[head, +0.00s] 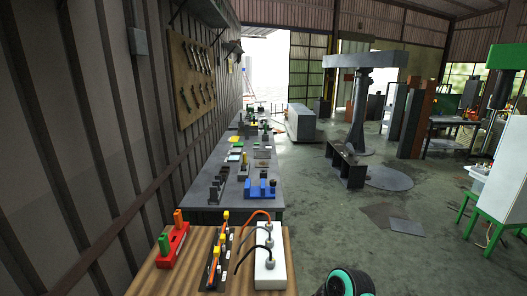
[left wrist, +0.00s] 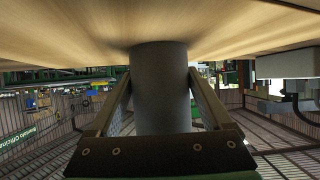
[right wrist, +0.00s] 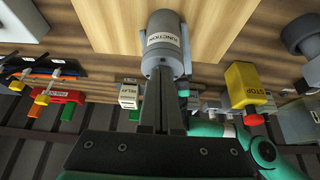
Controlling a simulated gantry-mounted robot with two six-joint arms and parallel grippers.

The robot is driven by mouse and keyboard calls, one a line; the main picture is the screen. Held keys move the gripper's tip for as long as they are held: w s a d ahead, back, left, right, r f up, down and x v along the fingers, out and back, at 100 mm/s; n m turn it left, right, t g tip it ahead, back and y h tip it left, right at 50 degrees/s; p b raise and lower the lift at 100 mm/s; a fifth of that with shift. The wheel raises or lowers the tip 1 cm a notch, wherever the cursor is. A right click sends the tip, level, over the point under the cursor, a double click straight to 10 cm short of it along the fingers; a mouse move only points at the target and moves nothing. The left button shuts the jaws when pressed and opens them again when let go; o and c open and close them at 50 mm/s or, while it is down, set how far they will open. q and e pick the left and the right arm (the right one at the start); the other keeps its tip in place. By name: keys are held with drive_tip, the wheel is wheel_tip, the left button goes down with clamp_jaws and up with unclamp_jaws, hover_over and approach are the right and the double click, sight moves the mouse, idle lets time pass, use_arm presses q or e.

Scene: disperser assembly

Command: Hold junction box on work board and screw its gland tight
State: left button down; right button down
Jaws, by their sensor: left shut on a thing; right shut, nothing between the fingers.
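In the right wrist view, a grey cylindrical body labelled "JUNCTION" (right wrist: 163,30) stands against a pale wooden board (right wrist: 110,22). My right gripper (right wrist: 162,78) is shut and empty, its tips right in front of that body; I cannot tell whether they touch it. In the left wrist view, my left gripper (left wrist: 160,95) is shut on a plain dark grey cylinder (left wrist: 160,75), whose end meets a wooden surface (left wrist: 75,30). No label shows on this side, so I cannot tell whether it is the junction box. A separate gland is not clearly visible. Neither gripper shows in the head view.
The wooden bench (head: 215,237) carries a red block (head: 172,247), a dark strip with yellow-topped parts (head: 215,265) and a white block with cables (head: 268,273). In the right wrist view, a yellow STOP box (right wrist: 243,82) and a relay box (right wrist: 129,93) stand near my right gripper.

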drive_tip(key=shift+s+a, duration=0.25)
drive_tip(key=shift+s, duration=0.25)
idle(0.3)
idle(0.4)
wheel_tip(320, 180, up, 6)
drive_tip(key=d, duration=0.1)
idle(0.6)
wheel_tip(320, 180, down, 6)
drive_tip(key=w, duration=0.1)
idle(0.8)
drive_tip(key=shift+s+a, duration=0.1)
drive_tip(key=shift+a, duration=0.5)
idle(0.8)
drive_tip(key=shift+s+a, duration=0.15)
drive_tip(key=shift+s, duration=0.3)
